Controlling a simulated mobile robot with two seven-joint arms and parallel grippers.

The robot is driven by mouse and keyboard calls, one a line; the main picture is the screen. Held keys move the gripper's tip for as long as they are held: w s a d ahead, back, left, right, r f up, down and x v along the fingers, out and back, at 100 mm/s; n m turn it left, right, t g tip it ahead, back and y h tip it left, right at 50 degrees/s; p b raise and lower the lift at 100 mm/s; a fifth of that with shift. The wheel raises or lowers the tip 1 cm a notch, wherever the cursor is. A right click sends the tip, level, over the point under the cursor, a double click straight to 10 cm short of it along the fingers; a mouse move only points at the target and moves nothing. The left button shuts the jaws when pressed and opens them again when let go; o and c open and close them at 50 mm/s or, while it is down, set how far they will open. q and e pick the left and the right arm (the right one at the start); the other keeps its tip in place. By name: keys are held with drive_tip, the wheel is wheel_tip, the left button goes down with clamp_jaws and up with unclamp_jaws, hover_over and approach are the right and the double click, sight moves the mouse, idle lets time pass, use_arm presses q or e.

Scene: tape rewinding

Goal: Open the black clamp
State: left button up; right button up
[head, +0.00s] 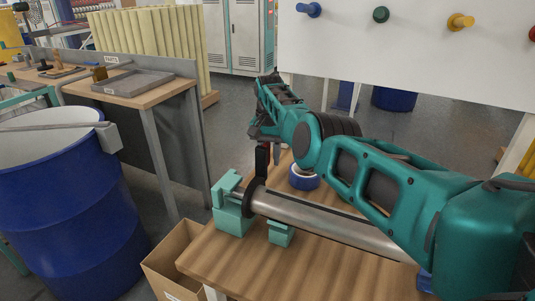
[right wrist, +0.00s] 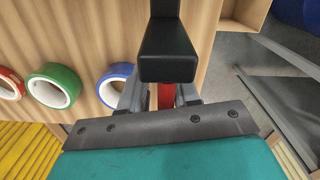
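The black clamp (head: 262,158) stands upright at the far left corner of the wooden workbench, beside the roller's end, with a little red showing at it. In the right wrist view its black arm (right wrist: 168,50) comes down from the top middle and a red part (right wrist: 166,95) shows below it. My right gripper (head: 262,132) is above and close to the clamp in the head view. In the right wrist view its grey fingers (right wrist: 166,100) appear apart on either side of the red part; contact cannot be made out. My left gripper is not in view.
A metal roller (head: 325,228) lies across teal supports (head: 232,205) on the workbench (head: 235,258). A blue tape roll (head: 304,178) is right of the clamp; green (right wrist: 55,86) and red (right wrist: 10,84) rolls show in the wrist view. A cardboard box (head: 170,262) and blue drum (head: 65,205) stand left.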

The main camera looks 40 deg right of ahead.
drive_tip(key=shift+o, duration=0.8)
drive_tip(key=shift+r, duration=0.1)
drive_tip(key=shift+a, duration=0.1)
drive_tip(key=shift+w+r, duration=0.1)
drive_tip(key=shift+r, duration=0.2)
wheel_tip(320, 180, up, 12)
drive_tip(key=shift+r+p, duration=0.1)
drive_tip(key=shift+p, duration=0.65)
